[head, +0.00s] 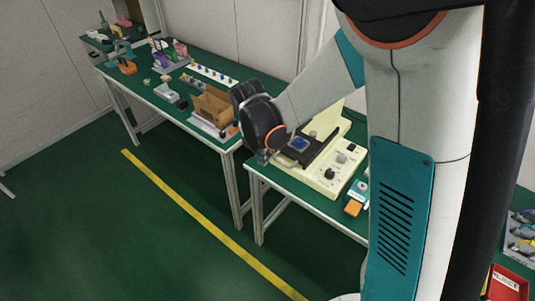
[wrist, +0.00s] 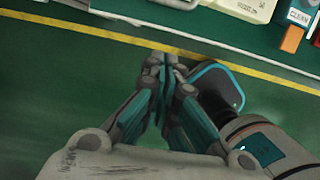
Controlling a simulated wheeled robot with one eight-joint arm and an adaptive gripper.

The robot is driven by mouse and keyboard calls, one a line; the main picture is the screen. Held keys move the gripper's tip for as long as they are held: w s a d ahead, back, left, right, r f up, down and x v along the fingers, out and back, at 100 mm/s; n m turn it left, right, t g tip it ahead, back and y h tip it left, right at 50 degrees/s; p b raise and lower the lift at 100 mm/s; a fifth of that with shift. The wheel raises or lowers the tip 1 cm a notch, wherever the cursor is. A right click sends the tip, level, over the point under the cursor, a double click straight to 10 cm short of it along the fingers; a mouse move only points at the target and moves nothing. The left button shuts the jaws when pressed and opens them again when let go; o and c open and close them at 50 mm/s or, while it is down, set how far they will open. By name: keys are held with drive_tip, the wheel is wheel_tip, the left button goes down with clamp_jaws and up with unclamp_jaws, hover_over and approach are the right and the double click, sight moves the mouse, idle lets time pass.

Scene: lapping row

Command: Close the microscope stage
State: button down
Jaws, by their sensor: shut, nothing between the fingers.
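The microscope is a cream-coloured unit (head: 327,180) with dark knobs on its front panel, standing on a green-topped table. Its dark stage (head: 318,153) carries a blue square piece (head: 299,144); my arm partly covers this area, so how far the stage is out cannot be told. In the head view my gripper (head: 263,157) is by the left end of the unit, near the table edge; contact cannot be told. In the wrist view my gripper (wrist: 166,62) is shut and empty, with green floor behind it. Part of a cream unit (wrist: 243,8) shows at the top.
An orange block (head: 353,208) sits right of the microscope near the table edge. A second table to the left holds a cardboard box (head: 213,105) and several small items. A red bin (head: 505,284) is at lower right. The floor with a yellow line (head: 195,215) is clear.

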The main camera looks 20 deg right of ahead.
sight(295, 148)
drive_tip(key=w+d+f+b, duration=0.3)
drive_tip(key=d+f+b, duration=0.1)
drive_tip(key=f, duration=0.5)
drive_tip(key=shift+w+d+f, duration=0.3)
drive_tip(key=shift+d+f, duration=0.1)
drive_tip(key=shift+d, duration=0.05)
drive_tip(key=w+d, duration=0.2)
drive_tip(key=d, duration=0.1)
drive_tip(key=w+d, duration=0.2)
drive_tip(key=d, duration=0.1)
drive_tip(key=w+d, duration=0.3)
drive_tip(key=shift+d+b, duration=0.25)
drive_tip(key=shift+b, duration=0.05)
